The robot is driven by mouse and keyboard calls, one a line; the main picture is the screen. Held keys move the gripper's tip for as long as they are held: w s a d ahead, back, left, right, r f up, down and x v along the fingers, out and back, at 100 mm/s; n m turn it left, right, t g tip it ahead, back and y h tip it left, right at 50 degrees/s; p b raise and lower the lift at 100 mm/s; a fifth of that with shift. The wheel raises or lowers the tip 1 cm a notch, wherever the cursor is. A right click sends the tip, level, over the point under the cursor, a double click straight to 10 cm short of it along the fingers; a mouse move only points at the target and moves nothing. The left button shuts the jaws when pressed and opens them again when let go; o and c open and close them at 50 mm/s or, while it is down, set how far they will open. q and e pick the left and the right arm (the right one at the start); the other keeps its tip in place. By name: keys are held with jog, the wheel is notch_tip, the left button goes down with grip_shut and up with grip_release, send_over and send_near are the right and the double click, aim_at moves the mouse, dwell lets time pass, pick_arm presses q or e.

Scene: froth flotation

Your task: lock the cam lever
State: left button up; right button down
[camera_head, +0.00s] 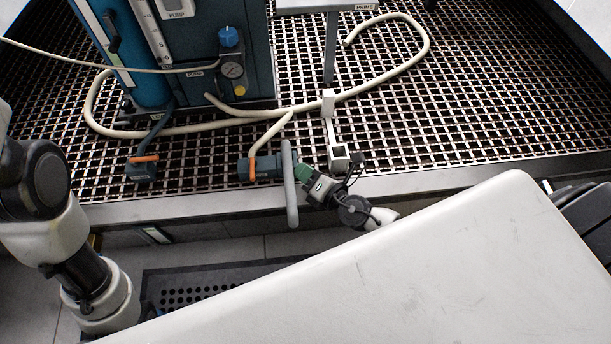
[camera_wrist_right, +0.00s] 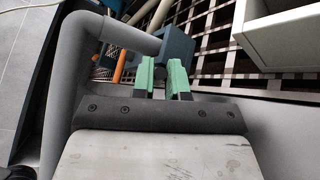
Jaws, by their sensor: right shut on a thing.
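My right gripper (camera_head: 303,173) has green fingers and is at the grating's front edge, just right of a grey bar-like lever (camera_head: 291,190). In the right wrist view the fingers (camera_wrist_right: 163,62) are close together. The bent grey lever (camera_wrist_right: 62,90) runs up the left side and across to a blue block (camera_wrist_right: 178,42) at the fingertips. The exact contact is hidden by the fingers. A blue coupling (camera_head: 268,168) with an orange band (camera_head: 252,169) lies left of the lever, joined to a cream hose. My left gripper is out of view.
A blue machine (camera_head: 215,50) with a gauge stands at the back left. A second blue coupling (camera_head: 139,171) with an orange handle lies left. A pale upright bracket (camera_head: 330,125) stands close right of my right gripper. A cream hose (camera_head: 415,65) loops over the grating (camera_head: 480,100).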

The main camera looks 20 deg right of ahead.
jog(key=shift+r, duration=0.1)
jog(key=shift+a, duration=0.1)
jog(key=c, duration=1.1)
grip_release()
jog(key=shift+c, duration=0.2)
jog(key=v, duration=1)
jog(key=shift+s, duration=0.35)
jog(key=shift+r, duration=0.1)
